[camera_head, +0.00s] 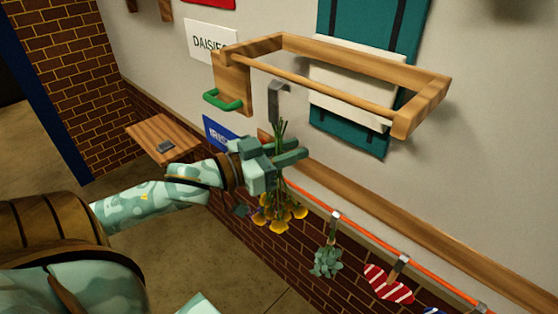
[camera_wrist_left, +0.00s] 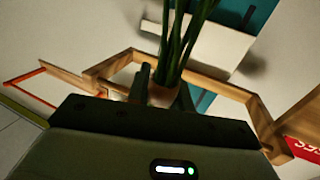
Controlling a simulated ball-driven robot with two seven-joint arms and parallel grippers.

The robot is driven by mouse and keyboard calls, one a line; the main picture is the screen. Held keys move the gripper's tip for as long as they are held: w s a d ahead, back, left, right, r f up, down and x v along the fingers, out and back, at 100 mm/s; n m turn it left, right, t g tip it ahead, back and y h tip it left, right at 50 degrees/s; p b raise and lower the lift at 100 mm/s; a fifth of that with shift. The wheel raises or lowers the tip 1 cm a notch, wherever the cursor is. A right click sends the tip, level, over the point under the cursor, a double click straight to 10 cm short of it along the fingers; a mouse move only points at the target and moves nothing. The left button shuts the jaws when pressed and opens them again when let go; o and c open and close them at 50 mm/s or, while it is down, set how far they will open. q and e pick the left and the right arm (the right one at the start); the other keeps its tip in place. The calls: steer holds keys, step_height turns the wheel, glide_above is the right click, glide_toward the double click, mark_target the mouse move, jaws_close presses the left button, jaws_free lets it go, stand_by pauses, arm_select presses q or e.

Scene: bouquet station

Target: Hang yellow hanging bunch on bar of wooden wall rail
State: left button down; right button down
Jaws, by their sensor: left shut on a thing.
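The yellow hanging bunch (camera_head: 278,212) hangs head down, with yellow blooms below and green stems above. A grey metal hook (camera_head: 275,100) rises from its stem end. My left gripper (camera_head: 283,158) is shut around the stems. The green stems (camera_wrist_left: 180,45) also pass between the fingers in the left wrist view. The wooden wall rail (camera_head: 365,62) has a thin front bar (camera_head: 320,90). The hook's top shows right at the bar's lower edge, near the rail's left end. I cannot tell whether it touches the bar. My right gripper is out of view.
A green ring-like handle (camera_head: 223,101) sits at the rail's left end block. A teal board (camera_head: 355,145) and white panel (camera_head: 345,85) are behind the rail. Below, an orange rail (camera_head: 360,227) carries a grey-green bunch (camera_head: 327,262) and a striped piece (camera_head: 388,283). A small wooden shelf (camera_head: 150,130) is at left.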

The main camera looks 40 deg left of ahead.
arm_select(q)
steer(key=w+f+b, duration=0.2)
steer(key=w+b, duration=0.2)
steer(key=w, duration=0.5)
steer(key=shift+w+d+f, duration=0.15)
steer(key=shift+w+d, duration=0.1)
steer(key=shift+d, duration=0.15)
stand_by(0.4)
steer(key=c, duration=1.2)
jaws_free()
steer(key=shift+o, duration=0.2)
steer(key=v, duration=0.4)
steer(key=b+v, duration=0.1)
steer(key=v, duration=0.3)
steer(key=shift+f, duration=0.2)
steer(key=v, duration=0.8)
steer(key=shift+r, duration=0.15)
